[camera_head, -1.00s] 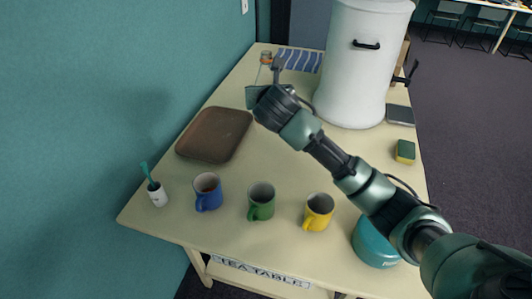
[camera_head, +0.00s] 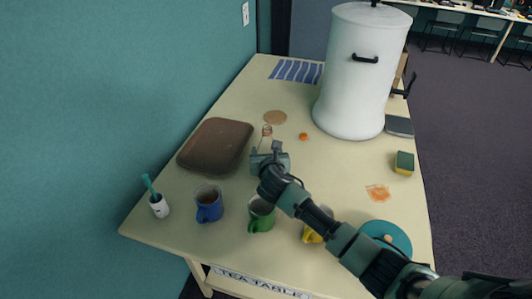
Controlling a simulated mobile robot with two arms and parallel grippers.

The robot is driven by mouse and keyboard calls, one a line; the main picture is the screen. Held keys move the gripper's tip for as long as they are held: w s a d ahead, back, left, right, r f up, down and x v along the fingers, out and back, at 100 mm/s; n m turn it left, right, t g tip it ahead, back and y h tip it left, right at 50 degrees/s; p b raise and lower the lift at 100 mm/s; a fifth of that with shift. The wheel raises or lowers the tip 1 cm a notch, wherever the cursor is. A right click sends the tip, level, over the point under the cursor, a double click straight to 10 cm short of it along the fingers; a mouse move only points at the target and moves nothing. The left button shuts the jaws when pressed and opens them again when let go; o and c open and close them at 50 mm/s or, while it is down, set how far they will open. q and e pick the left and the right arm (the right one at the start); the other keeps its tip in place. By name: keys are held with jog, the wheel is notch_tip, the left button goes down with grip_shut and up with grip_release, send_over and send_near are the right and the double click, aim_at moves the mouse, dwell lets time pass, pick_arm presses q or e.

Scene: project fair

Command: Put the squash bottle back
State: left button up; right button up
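The squash bottle (camera_head: 266,133) is clear, with an orange-brown tint at its neck. It is upright or nearly so, right of the brown tray and beyond the mugs. My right gripper (camera_head: 268,158) is around its body and appears shut on it; the fingers hide most of the lower bottle, and I cannot tell whether its base touches the table. A round cork-coloured mat (camera_head: 275,117) lies bare just behind the bottle. A small orange thing (camera_head: 303,136), possibly a cap, lies to its right. My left gripper is not in view.
A blue mug (camera_head: 209,205), a green mug (camera_head: 258,223) and a partly hidden yellow mug (camera_head: 310,236) stand near the front. The brown tray (camera_head: 215,146) is at left, a white urn (camera_head: 350,85) at back right. An orange spill (camera_head: 378,193) and sponge (camera_head: 404,162) lie right.

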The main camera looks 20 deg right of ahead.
jog(key=shift+f, duration=0.35)
jog(key=o, duration=1.5)
jog(key=shift+f, duration=0.15)
jog(key=shift+o, duration=0.2)
jog(key=shift+s+a+r, duration=0.1)
jog(key=shift+s+r, duration=0.05)
jog(key=shift+r, duration=0.05)
jog(key=v, duration=1.1)
jog(key=shift+s+r+b, duration=0.15)
jog(key=shift+s+b, duration=0.15)
